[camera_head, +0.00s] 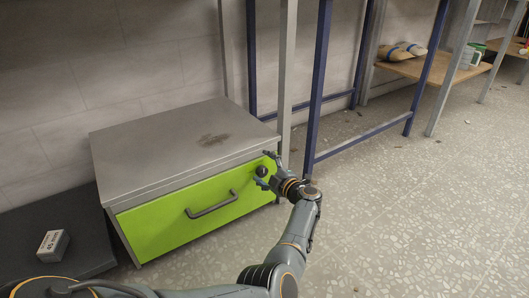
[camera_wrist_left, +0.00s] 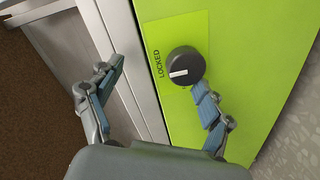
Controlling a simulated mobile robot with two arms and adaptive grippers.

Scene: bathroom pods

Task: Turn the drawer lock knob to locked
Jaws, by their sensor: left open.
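The black round lock knob (camera_wrist_left: 187,67) is on the upper right of the green drawer front (camera_head: 190,215). In the left wrist view a white mark (camera_wrist_left: 179,74) on the knob runs from near its middle toward its left edge. The word LOCKED (camera_wrist_left: 157,63) is printed left of the knob. My left gripper (camera_head: 268,170) is in front of the knob and open; in the wrist view (camera_wrist_left: 157,88) its right finger is close below the knob, and I cannot tell if they touch. The left finger is over the grey cabinet frame. My right gripper is not in view.
A dark handle (camera_head: 212,206) is on the drawer front. The grey cabinet top (camera_head: 165,155) is bare but stained. A small grey box (camera_head: 53,245) sits on a dark low surface at the left. Blue posts (camera_head: 318,90) stand behind.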

